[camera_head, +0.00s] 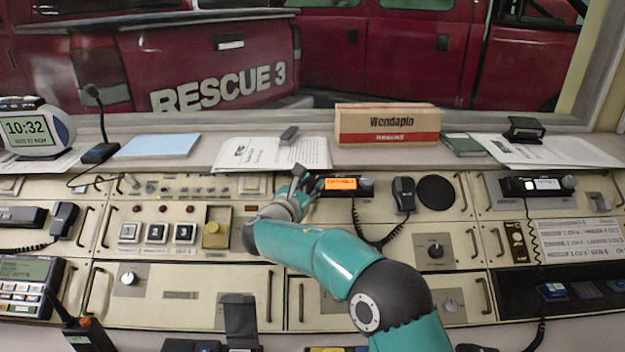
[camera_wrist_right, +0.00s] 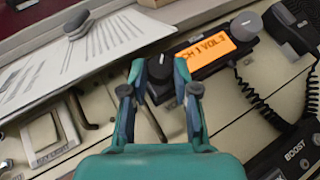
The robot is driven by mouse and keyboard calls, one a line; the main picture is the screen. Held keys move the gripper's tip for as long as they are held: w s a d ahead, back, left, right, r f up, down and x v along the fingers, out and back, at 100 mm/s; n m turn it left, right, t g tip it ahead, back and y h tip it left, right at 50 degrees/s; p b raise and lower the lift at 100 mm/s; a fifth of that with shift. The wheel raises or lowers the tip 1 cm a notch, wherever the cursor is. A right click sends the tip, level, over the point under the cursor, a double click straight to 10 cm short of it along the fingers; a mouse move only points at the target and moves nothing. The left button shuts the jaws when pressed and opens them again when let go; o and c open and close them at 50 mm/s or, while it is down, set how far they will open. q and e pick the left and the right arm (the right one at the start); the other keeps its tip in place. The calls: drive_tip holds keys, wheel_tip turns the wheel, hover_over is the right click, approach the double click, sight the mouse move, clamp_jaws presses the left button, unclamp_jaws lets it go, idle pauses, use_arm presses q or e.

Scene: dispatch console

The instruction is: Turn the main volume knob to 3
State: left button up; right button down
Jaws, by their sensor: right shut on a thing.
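The radio with the orange display (camera_head: 340,184) sits in the upper console row, right of my right gripper (camera_head: 304,187). In the right wrist view its display (camera_wrist_right: 218,50) shows "CH 1 VOL" and a last character that looks like a 3 but is hard to read. A dark grey round knob (camera_wrist_right: 160,67) at the radio's left end stands between the fingertips of my right gripper (camera_wrist_right: 161,82), which is shut on it. In the head view my gripper hides this knob. A second knob (camera_wrist_right: 248,23) is at the radio's right end. My left gripper is not in view.
A handset (camera_head: 404,194) with a coiled cord hangs right of the radio. Papers (camera_head: 262,152) and a boxed Wendapin package (camera_head: 388,125) lie on the ledge behind.

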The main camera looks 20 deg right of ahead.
drive_tip(key=shift+w+a+r+m+g+h+p, duration=0.1)
drive_tip(key=shift+m+g+h+p, duration=0.2)
drive_tip(key=shift+m+g+p, duration=0.3)
drive_tip(key=shift+w+a+m+g+h+p, duration=0.1)
drive_tip(key=shift+m+g+h+p, duration=0.2)
drive_tip(key=shift+m+g+p, duration=0.35)
drive_tip(key=shift+d, duration=0.1)
drive_tip(key=c, duration=0.9)
unclamp_jaws()
drive_tip(key=shift+o, duration=0.2)
drive_tip(key=shift+s, duration=0.1)
drive_tip(key=v, duration=1.2)
drive_tip(key=shift+f, duration=0.2)
